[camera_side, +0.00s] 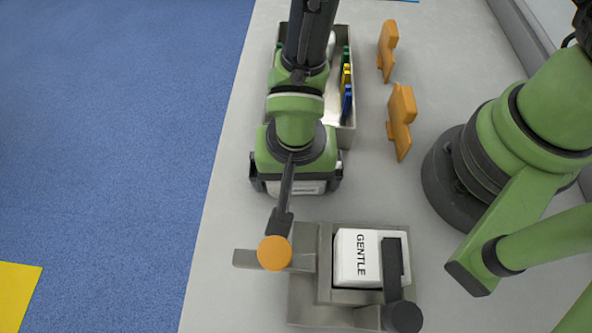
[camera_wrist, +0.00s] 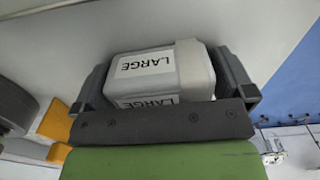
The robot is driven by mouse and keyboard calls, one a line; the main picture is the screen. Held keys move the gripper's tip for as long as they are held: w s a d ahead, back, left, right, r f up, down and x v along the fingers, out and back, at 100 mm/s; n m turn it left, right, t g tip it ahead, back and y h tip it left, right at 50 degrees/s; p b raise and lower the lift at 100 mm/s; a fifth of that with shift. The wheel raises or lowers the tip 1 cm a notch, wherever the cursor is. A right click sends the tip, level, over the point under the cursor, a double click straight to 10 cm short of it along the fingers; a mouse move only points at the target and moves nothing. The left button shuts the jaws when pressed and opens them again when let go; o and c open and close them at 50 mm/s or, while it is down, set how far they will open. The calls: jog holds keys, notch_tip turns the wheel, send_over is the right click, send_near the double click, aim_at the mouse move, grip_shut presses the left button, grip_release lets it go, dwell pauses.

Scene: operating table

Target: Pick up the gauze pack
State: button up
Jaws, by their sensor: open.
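A white pack (camera_wrist: 150,72) labelled "LARGE" lies between the two dark fingers of my gripper (camera_wrist: 165,75) in the wrist view. A second "LARGE" label shows lower down, partly hidden by the gripper's dark plate. In the side view my gripper (camera_side: 296,187) is open, with a finger on each side of a white labelled surface (camera_side: 296,188), mostly hidden under the wrist. I cannot tell whether the fingers touch the pack. Another white box (camera_side: 357,257) labelled "GENTLE" sits in a metal holder. Which one is the gauze pack is not clear.
The metal holder (camera_side: 325,290) stands in front of my gripper, with an orange-ended dark lever (camera_side: 275,253) close by. A metal tray (camera_side: 347,135) with coloured items (camera_side: 347,90) lies behind. Two orange holders (camera_side: 400,120) stand at right. Blue floor (camera_side: 110,130) lies left of the table.

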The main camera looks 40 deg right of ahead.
jog(key=c, duration=0.6)
jog(key=shift+c, duration=0.2)
jog(key=shift+r, duration=0.2)
jog(key=shift+r, duration=0.25)
jog(key=r, duration=0.8)
jog(key=shift+w+d+r, duration=0.15)
jog(key=shift+w+r, duration=0.05)
jog(key=shift+r, duration=0.2)
jog(key=w+d, duration=0.6)
jog(key=d, duration=0.2)
jog(key=shift+m, duration=0.4)
jog(key=shift+s+f, duration=0.1)
jog(key=shift+f, duration=3.75)
